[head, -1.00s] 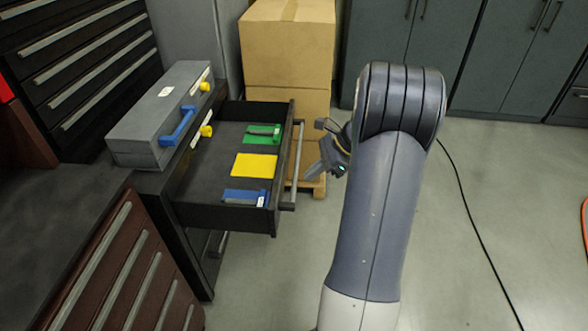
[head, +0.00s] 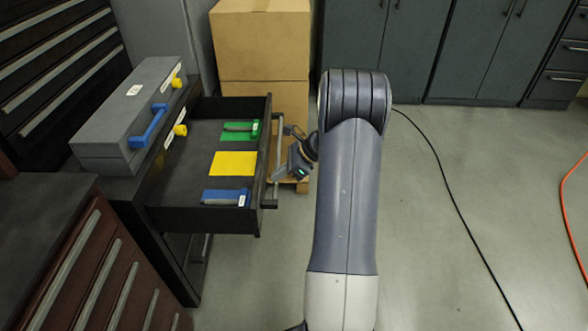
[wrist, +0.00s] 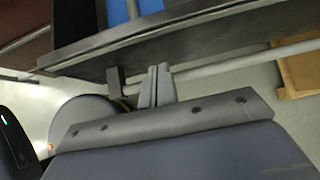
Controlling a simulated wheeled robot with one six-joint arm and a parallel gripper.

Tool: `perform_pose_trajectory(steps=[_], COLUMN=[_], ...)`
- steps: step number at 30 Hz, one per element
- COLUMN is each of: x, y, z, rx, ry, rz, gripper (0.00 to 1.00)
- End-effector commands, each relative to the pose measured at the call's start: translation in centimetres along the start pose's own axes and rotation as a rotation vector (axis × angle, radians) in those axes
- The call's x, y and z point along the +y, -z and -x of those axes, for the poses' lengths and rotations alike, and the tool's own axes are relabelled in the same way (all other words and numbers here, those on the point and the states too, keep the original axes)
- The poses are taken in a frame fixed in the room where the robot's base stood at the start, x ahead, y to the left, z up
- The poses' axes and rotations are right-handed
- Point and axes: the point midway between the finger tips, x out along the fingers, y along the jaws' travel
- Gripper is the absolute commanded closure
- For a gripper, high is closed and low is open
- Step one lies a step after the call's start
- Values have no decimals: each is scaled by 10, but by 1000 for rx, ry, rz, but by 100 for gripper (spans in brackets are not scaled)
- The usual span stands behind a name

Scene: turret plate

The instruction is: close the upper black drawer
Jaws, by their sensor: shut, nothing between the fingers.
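The upper black drawer (head: 190,215) stands pulled out of its cabinet in the head view. A green item (head: 240,130), a yellow one (head: 233,164) and a blue one (head: 226,197) lie in it. Its front carries a light bar handle (head: 279,150). My gripper (head: 285,160) is shut and empty at the outer side of the drawer front, by the handle. In the wrist view the shut fingers (wrist: 158,78) point at the handle bar (wrist: 215,66) and the drawer front (wrist: 190,40). I cannot tell whether they touch the bar.
A grey case (head: 130,115) with a blue handle and yellow latches lies on the cabinet top. Stacked cardboard boxes (head: 260,50) stand on a pallet behind the drawer. A brown drawer cabinet (head: 100,270) is at lower left. Floor to the right is clear apart from cables.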

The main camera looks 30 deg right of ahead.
Motion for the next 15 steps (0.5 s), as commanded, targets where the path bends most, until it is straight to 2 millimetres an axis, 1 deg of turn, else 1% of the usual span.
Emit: perform_pose_trajectory(steps=[3, 6, 15], x=[1, 1, 1], y=[-10, -13, -15], z=[-10, -13, -15], rx=[0, 0, 0], ry=[-2, -1, 0], rz=[1, -1, -1], gripper=[100, 100, 100])
